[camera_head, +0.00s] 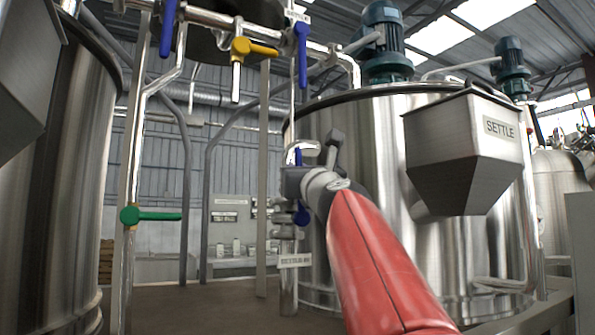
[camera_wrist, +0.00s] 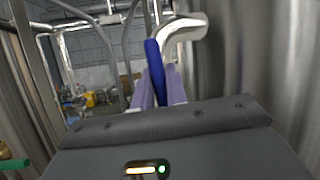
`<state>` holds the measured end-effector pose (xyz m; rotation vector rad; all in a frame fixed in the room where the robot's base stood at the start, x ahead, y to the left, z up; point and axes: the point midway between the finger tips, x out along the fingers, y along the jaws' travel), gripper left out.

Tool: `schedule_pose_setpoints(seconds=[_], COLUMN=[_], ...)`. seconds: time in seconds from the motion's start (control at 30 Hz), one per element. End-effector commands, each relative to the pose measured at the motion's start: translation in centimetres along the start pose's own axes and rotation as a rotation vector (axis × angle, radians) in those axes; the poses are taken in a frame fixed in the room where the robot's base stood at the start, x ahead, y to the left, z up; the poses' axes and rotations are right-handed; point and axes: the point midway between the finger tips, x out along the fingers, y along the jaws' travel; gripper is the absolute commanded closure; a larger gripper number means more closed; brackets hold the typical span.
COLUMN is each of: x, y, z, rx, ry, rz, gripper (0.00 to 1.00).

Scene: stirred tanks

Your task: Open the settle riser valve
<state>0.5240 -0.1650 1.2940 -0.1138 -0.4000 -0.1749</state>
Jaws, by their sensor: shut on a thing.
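A blue valve handle (camera_wrist: 154,62) stands upright between the two purple fingers of my gripper (camera_wrist: 158,84) in the wrist view. The fingers are shut on it. In the head view my gripper (camera_head: 292,182) is at the riser pipe left of the tank marked SETTLE (camera_head: 375,150).
A blue handle (camera_head: 302,45) and a yellow handle (camera_head: 252,48) are on the overhead pipes. A green handle (camera_head: 150,215) is on a pipe at left. A steel hopper (camera_head: 455,150) juts out right of my arm. Another tank (camera_head: 70,180) stands at the left.

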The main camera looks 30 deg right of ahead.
Motion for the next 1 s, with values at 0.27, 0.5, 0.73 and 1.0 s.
schedule_pose_setpoints(seconds=[0.27, 0.5, 0.73, 1.0], x=[0.0, 0.0, -2.0, -6.5], y=[0.0, 0.0, 0.0, 0.0], z=[-0.2, -0.1, -0.1, -0.2], rx=[-0.001, -0.002, 0.0, -0.001], ry=[0.002, 0.001, -0.001, 0.0], rz=[-0.001, 0.0, 0.0, -0.001], gripper=[0.66, 0.64, 0.64, 0.64])
